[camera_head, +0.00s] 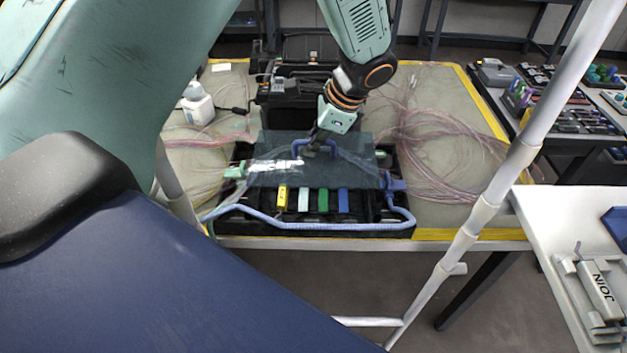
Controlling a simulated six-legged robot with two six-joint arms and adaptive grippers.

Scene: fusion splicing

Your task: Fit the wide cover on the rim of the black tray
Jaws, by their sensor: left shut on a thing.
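The wide cover (262,179) is a dark, see-through flat panel with a blue handle (301,148) near its back edge. My left gripper (316,148) comes down from above and is shut on this cover at the handle. The black tray (300,219) lies beneath on the table, with colored strips in yellow, white, green and blue showing in its front part. The cover spans the back part of the tray; I cannot tell whether it touches the rim. My right gripper is not in view.
A blue cable (310,226) loops along the tray's front. Bundles of thin pink fibers (430,150) lie on both sides. A white bottle (197,106) stands at the left, and a black case (295,75) behind. A pale pole (505,185) crosses at right, before a white side table (555,215).

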